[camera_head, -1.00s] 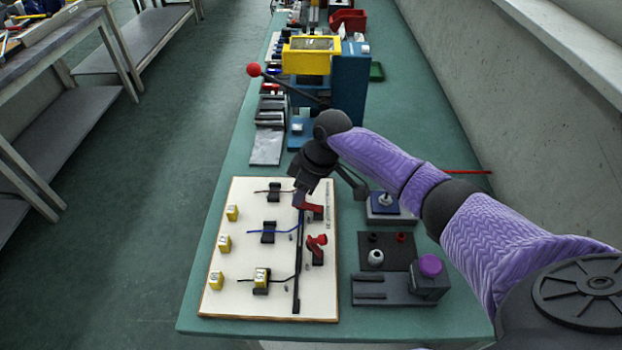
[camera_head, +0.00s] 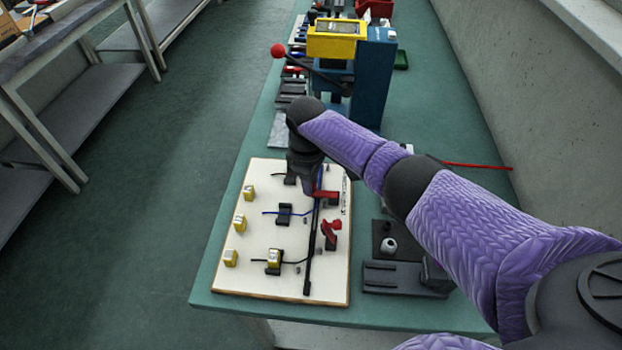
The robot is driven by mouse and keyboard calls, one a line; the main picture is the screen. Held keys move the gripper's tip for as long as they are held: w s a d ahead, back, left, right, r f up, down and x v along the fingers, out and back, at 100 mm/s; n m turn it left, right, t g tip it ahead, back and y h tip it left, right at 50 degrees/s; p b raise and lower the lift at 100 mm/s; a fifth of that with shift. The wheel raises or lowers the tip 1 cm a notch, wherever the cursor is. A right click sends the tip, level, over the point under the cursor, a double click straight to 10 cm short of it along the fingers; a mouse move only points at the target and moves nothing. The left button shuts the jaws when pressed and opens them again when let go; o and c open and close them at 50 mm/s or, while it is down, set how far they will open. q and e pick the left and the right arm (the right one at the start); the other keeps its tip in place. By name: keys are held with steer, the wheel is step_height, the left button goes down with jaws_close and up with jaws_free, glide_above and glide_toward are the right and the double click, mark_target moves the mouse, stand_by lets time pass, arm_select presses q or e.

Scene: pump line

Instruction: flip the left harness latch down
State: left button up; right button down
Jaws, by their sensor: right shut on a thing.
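The harness board (camera_head: 230,275) is a pale panel on the green bench, with two red latches by its right side. The farther red latch (camera_head: 328,195) lies low, with its red arm reaching left to the jaws of my right gripper (camera_head: 311,193). The gripper points down and is shut on that latch; the jaws themselves are partly hidden by the wrist. The nearer red latch (camera_head: 330,230) stands up on its black base, apart from the gripper. My left gripper is out of view.
A black bar (camera_head: 308,265) runs along the board beside the latches, with wires and yellow blocks (camera_head: 239,222) to its left. A dark fixture (camera_head: 395,277) stands right of the board. A blue and yellow press (camera_head: 372,80) with a red-knobbed lever stands behind.

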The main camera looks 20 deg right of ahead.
steer(key=c, duration=0.5)
jaws_free()
steer(key=shift+f, duration=0.1)
step_height(320, 180, up, 10)
steer(key=p, duration=0.4)
steer(key=shift+w+a, duration=0.15)
